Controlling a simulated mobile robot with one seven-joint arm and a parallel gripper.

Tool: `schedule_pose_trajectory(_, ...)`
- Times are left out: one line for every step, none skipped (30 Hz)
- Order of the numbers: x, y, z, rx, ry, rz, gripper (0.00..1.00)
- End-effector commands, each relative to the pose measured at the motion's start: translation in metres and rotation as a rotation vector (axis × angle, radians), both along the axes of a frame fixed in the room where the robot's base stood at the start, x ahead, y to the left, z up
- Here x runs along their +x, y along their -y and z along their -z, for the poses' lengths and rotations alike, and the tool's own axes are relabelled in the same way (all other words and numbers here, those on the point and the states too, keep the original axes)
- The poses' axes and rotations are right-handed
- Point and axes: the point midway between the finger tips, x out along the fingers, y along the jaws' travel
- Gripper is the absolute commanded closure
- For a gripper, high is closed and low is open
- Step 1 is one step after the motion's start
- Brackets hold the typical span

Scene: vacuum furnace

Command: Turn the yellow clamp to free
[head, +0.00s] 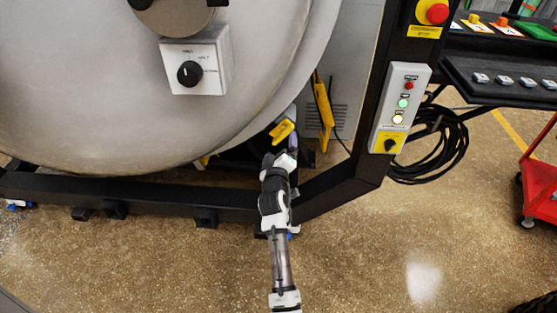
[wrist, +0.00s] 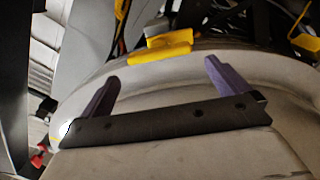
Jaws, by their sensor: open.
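The yellow clamp (head: 282,131) is at the lower right rim of the big grey furnace door in the head view. In the wrist view the yellow clamp (wrist: 160,48) lies at the top centre, on the edge of a pale curved surface. My gripper (wrist: 162,68) is open, with its two purple-grey fingers spread wide. The clamp shows between and beyond the fingertips, and nothing is held. In the head view my gripper (head: 292,142) is right beside the clamp, partly hidden by my arm's last links.
A black frame (head: 130,191) runs below the furnace door (head: 110,100). A grey button panel (head: 402,108) is on the post at right, with coiled black cable (head: 440,150) behind it. A yellow bar (head: 323,105) stands close by the gripper. Floor in front is clear.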

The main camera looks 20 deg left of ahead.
Motion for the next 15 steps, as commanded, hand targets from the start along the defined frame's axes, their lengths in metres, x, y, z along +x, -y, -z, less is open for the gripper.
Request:
schedule_pose_trajectory(-0.011,0.003,0.002,0.001,-0.001,-0.001,0.00)
schedule_pose_trajectory(-0.016,0.004,0.001,0.001,-0.001,-0.001,0.00)
schedule_pose_trajectory(-0.023,0.006,0.001,0.001,-0.002,-0.001,0.00)
schedule_pose_trajectory(-0.027,0.007,0.001,0.001,-0.001,-0.001,0.00)
schedule_pose_trajectory(-0.031,0.008,0.002,-0.001,-0.002,-0.002,0.00)
schedule_pose_trajectory(-0.036,0.010,0.001,0.000,-0.001,-0.001,0.00)
schedule_pose_trajectory(-0.039,0.010,0.002,0.000,-0.001,-0.001,0.00)
schedule_pose_trajectory(-0.042,0.011,0.002,0.000,-0.001,-0.001,0.00)
schedule_pose_trajectory(-0.045,0.012,0.001,0.000,-0.001,-0.001,0.00)
schedule_pose_trajectory(-0.046,0.013,0.001,0.000,-0.001,-0.001,0.00)
schedule_pose_trajectory(-0.048,0.013,0.001,-0.001,-0.001,-0.001,0.00)
schedule_pose_trajectory(-0.049,0.013,0.001,-0.001,-0.001,-0.001,0.00)
schedule_pose_trajectory(-0.050,0.014,0.001,-0.002,-0.001,-0.001,0.00)
schedule_pose_trajectory(-0.050,0.014,0.001,-0.002,0.000,-0.001,0.00)
schedule_pose_trajectory(-0.051,0.014,0.000,-0.002,0.000,-0.001,0.00)
